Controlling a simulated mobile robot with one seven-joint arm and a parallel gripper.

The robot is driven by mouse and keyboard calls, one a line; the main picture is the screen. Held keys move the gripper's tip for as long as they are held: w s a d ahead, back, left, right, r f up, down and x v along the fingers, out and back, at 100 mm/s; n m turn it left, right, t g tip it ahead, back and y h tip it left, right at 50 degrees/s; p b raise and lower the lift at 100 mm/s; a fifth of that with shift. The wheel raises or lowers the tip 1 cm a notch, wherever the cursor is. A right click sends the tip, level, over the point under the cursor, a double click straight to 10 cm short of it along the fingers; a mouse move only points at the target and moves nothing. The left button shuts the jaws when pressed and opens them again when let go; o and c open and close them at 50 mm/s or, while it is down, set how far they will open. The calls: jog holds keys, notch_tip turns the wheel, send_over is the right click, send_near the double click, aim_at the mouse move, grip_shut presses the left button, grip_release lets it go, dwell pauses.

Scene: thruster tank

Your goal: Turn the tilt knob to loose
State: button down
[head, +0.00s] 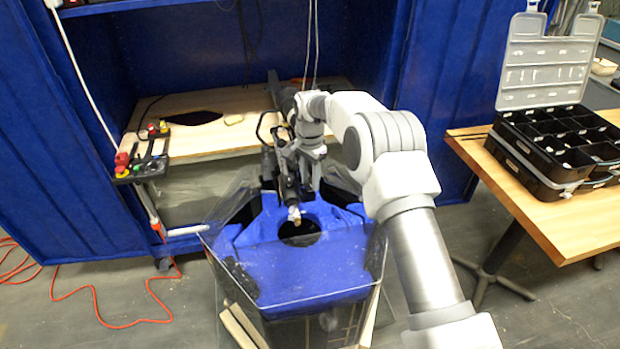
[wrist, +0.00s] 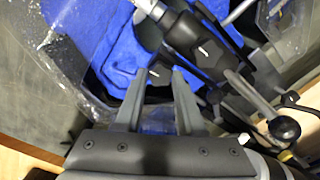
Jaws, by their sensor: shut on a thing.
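The black thruster (head: 283,172) stands over the blue float of the tank, with its silver shaft pointing down to the opening. The thruster body (wrist: 190,35) also shows in the wrist view, upper right of my fingers. A dark knob with a short white line (wrist: 154,73), apparently the tilt knob, shows between my fingertips. My gripper (wrist: 158,74) is shut on this knob, its two grey fingers on either side. In the head view my gripper (head: 312,172) points down just right of the thruster. The fingers partly hide the knob, and its loose or tight markings cannot be read.
A lever with a dark ball end (wrist: 284,130) lies right of my fingers. The clear tank wall (head: 215,225) surrounds the blue float (head: 300,265). A wooden bench (head: 215,135) is behind, with a switch panel (head: 145,160) at left. A black organizer case (head: 555,150) sits on the right table.

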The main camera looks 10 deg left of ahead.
jog(key=n, duration=1.1)
jog(key=shift+n+p, duration=0.3)
jog(key=shift+p, duration=0.1)
jog(key=n, duration=1.1)
dwell(0.3)
jog(key=c, duration=0.5)
grip_release()
jog(key=shift+r, duration=0.1)
